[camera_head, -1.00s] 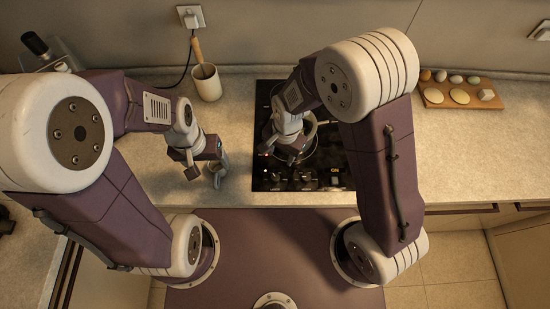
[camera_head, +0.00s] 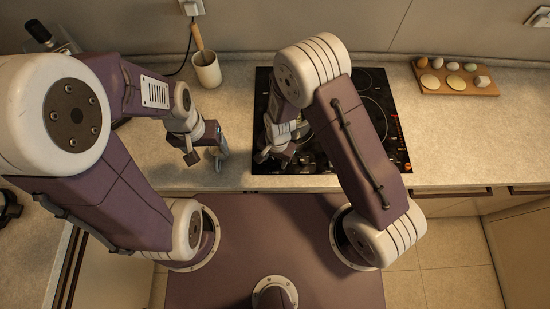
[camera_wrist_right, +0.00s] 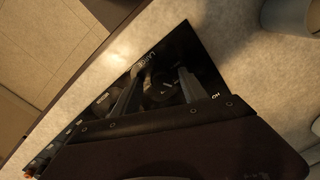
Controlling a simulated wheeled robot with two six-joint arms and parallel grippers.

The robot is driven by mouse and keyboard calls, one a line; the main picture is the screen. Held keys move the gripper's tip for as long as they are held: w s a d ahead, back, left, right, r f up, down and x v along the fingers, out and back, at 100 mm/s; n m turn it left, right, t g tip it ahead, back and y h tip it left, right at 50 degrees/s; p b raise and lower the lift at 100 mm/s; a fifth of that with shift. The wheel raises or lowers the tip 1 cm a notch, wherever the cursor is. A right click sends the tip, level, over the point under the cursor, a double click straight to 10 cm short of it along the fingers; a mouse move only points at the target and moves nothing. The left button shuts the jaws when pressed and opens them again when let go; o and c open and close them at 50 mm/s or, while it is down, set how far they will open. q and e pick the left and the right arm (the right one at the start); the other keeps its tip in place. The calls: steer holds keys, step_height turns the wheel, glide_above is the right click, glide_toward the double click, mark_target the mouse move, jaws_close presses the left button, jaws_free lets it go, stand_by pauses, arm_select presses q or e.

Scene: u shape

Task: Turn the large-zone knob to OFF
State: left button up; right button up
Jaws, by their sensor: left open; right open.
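The black cooktop (camera_head: 385,115) is set in the counter, with a row of dark knobs (camera_head: 308,164) along its front edge. My right gripper (camera_head: 275,157) is over the cooktop's front left corner, pointing down and open. In the right wrist view, a round dark knob (camera_wrist_right: 160,88) with a pale pointer mark sits between the two spread fingers of the right gripper (camera_wrist_right: 157,92). I cannot tell whether the fingers touch the knob. My left gripper (camera_head: 207,160) is open above the counter, left of the cooktop.
A beige crock (camera_head: 207,70) with a wooden handle stands behind my left gripper. A wooden board (camera_head: 455,85) with eggs and other pieces lies at the back right.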

steer(key=shift+w, duration=0.25)
steer(key=c, duration=0.7)
jaws_close()
steer(key=shift+f+n+b, duration=0.15)
steer(key=shift+n+b, duration=0.8)
steer(key=shift+n, duration=0.15)
steer(key=n+b, duration=0.1)
steer(key=n, duration=0.1)
steer(key=shift+n+b, duration=0.3)
steer(key=shift+n, duration=0.1)
steer(key=n+b, duration=0.1)
steer(key=n, duration=0.2)
steer(key=shift+a+n+g+b, duration=0.1)
steer(key=shift+n+g+b, duration=0.4)
steer(key=shift+n, duration=1.3)
steer(key=shift+r, duration=0.2)
